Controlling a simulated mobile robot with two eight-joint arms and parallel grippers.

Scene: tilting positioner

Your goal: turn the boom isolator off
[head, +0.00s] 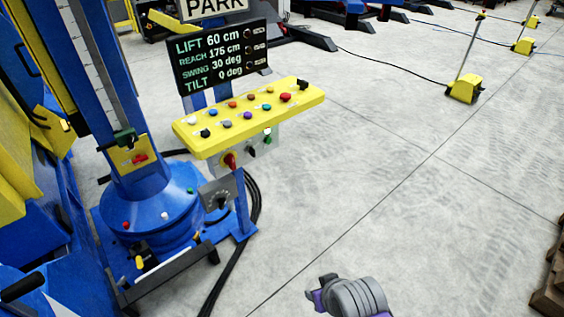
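A yellow control console (250,112) on a blue stand carries several coloured buttons and knobs. On the grey panel under it sits a red rotary handle (230,160), with a black knob (252,152) beside it. A second red handle (139,158) sits on a yellow plate on the blue column. I cannot read labels on either, so I cannot tell which is the boom isolator. A grey and purple part of my arm (350,297), probably the right, shows at the bottom edge, well apart from the console. Its fingers cannot be made out. My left gripper is out of view.
A display (218,57) above the console reads lift 60 cm, reach 175 cm, swing 30 deg, tilt 0 deg, under a PARK sign (212,5). Black cables (257,200) lie on the floor behind the stand. Open concrete floor (380,180) lies to the right.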

